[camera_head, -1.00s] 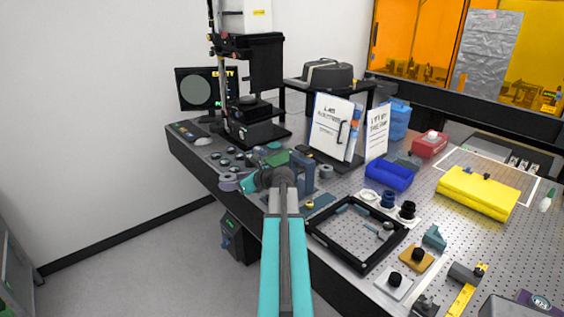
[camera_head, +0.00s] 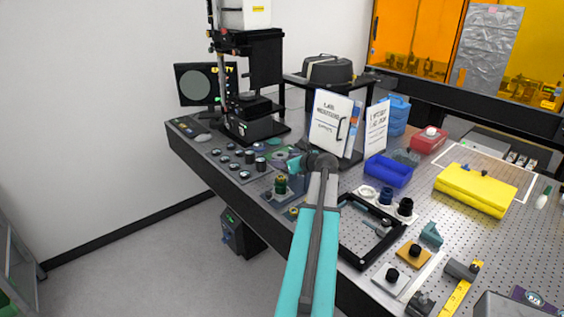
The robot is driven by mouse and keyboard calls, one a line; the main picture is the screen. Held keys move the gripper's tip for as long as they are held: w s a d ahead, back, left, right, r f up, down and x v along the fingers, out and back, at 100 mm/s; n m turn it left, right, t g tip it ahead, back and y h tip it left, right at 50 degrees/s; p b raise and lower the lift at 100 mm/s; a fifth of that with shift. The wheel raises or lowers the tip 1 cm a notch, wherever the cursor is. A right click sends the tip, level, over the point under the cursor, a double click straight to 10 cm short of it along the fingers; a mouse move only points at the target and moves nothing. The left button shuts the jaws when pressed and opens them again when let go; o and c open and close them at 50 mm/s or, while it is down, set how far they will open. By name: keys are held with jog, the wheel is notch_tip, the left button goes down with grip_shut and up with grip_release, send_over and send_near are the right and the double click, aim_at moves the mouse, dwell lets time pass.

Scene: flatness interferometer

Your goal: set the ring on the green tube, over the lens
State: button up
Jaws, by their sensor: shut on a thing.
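A short, dark green tube (camera_head: 281,185) stands upright on a grey-blue mount near the table's front left edge. My gripper (camera_head: 289,165), at the end of my teal and grey arm, is just above and slightly right of the tube's top. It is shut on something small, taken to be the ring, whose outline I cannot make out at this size. I cannot tell whether the ring touches the tube. The lens is not distinguishable.
Several small round parts (camera_head: 238,160) stand in rows left of the tube. A black square frame (camera_head: 372,257) lies to the right, partly behind my arm. A blue bin (camera_head: 388,171) and white binder (camera_head: 330,122) are behind.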

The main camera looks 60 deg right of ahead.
aim_at(282, 178)
jog(key=shift+f, duration=0.2)
jog(key=shift+f+b, duration=2)
jog(key=shift+f, duration=0.2)
jog(key=shift+s+a+p, duration=0.1)
jog(key=shift+s+p, duration=0.05)
jog(key=shift+p, duration=0.35)
jog(key=shift+f+b, duration=0.75)
jog(key=shift+f, duration=1.15)
dwell(1.2)
jog(key=o, duration=1.1)
jog(key=b+v, duration=0.3)
jog(key=v, duration=1)
jog(key=shift+s+a+r, duration=0.15)
jog(key=shift+s+r, duration=0.05)
jog(key=shift+s, duration=0.15)
